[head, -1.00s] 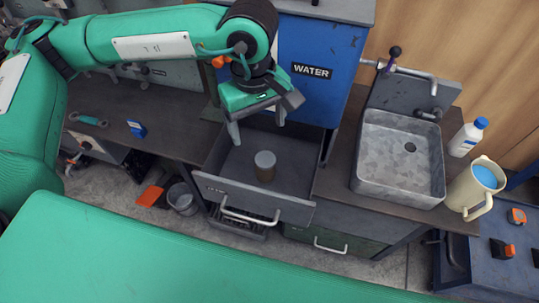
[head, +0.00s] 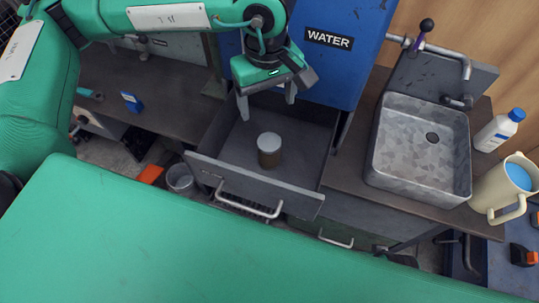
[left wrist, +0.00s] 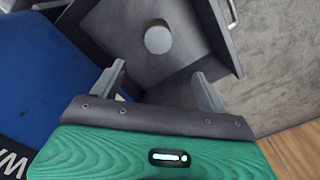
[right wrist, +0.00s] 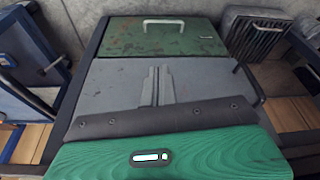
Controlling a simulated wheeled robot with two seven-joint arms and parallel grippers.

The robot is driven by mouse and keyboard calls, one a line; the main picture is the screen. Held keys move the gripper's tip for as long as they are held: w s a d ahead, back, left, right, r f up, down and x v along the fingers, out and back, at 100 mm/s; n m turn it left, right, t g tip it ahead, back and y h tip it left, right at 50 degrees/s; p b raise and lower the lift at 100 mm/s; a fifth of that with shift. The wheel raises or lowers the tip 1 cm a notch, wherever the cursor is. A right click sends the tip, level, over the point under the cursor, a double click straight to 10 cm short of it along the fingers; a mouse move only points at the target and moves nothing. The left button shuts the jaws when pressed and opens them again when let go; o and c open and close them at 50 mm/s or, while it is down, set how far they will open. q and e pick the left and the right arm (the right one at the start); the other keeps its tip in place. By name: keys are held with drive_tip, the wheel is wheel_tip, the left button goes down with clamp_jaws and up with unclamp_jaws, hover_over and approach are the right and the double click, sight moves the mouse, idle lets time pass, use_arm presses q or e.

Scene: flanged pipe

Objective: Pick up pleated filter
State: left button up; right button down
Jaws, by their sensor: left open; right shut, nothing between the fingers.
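The pleated filter (head: 269,151) is a short brown cylinder with a grey top. It stands upright in the open grey drawer (head: 228,168) below the blue water tank. In the left wrist view the filter (left wrist: 158,38) shows from above, beyond the fingertips. My left gripper (head: 267,106) is open and empty, above the back of the drawer and apart from the filter. It also shows in the left wrist view (left wrist: 160,72). My right gripper (right wrist: 158,70) is shut and empty, in front of a grey panel; it does not show in the head view.
A metal sink (head: 420,148) is right of the drawer. A white bottle (head: 499,130) and a cream jug (head: 503,188) with blue contents stand beside it. The blue water tank (head: 340,62) rises behind the drawer. A bucket (head: 180,178) is on the floor at left.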

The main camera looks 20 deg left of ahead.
sight(269, 142)
use_arm(q)
wheel_tip(269, 142, down, 11)
drive_tip(key=shift+b, duration=0.85)
wheel_tip(269, 142, down, 5)
drive_tip(key=shift+w+d+f, duration=0.1)
drive_tip(key=shift+w, duration=0.05)
use_arm(e)
drive_tip(key=v, duration=0.7)
drive_tip(key=shift+w, duration=0.35)
drive_tip(key=shift+a, duration=0.15)
use_arm(q)
drive_tip(key=c, duration=1.1)
